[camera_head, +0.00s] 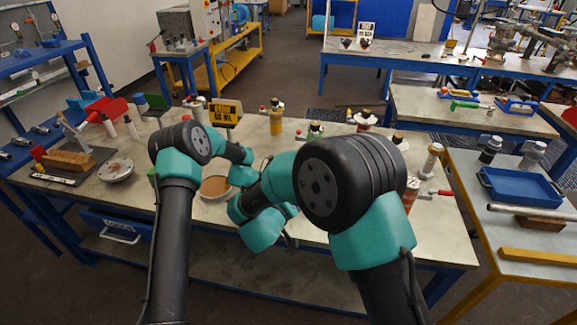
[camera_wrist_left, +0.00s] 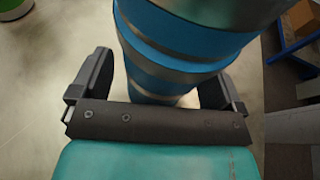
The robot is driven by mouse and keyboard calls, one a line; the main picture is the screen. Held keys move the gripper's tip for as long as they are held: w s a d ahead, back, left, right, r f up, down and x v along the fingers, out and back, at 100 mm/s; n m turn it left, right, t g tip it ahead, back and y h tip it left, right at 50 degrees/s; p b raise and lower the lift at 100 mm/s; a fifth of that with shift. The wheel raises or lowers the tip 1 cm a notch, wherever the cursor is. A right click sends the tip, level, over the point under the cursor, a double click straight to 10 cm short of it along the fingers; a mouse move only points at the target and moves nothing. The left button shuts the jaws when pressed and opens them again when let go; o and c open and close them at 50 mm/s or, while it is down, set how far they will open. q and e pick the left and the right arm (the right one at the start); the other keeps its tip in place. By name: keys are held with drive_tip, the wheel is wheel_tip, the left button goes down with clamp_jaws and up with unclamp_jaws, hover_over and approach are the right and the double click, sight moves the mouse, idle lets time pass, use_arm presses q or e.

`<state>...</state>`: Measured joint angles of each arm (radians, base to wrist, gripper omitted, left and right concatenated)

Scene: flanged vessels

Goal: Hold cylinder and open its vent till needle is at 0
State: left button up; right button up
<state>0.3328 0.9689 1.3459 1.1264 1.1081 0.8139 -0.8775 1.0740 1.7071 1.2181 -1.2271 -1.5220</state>
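A blue cylinder with silver bands (camera_wrist_left: 180,45) fills the top middle of the left wrist view. My left gripper (camera_wrist_left: 155,88) has its two dark fingers spread on either side of the cylinder. A gap shows between the left finger and the cylinder; contact on the right side is unclear. No vent, gauge or needle can be made out on the cylinder, whose ends are out of the picture. In the head view the blue cylinder cannot be made out, and both gripper tips are hidden behind my arms.
The workbench (camera_head: 445,240) carries a yellow cylinder (camera_head: 276,120), a red-and-white one (camera_head: 411,193), a yellow-black sign (camera_head: 225,113), a round bowl (camera_head: 215,187) and a brown block (camera_head: 70,162). A side table at right holds a blue tray (camera_head: 520,188). My two arms are close together.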

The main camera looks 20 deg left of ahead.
use_arm(q)
drive_tip(key=shift+o, duration=0.4)
drive_tip(key=shift+a, duration=0.1)
drive_tip(key=v, duration=1.1)
drive_tip(key=shift+s+a+r, duration=0.15)
drive_tip(key=shift+a+r, duration=0.05)
drive_tip(key=shift+a, duration=0.15)
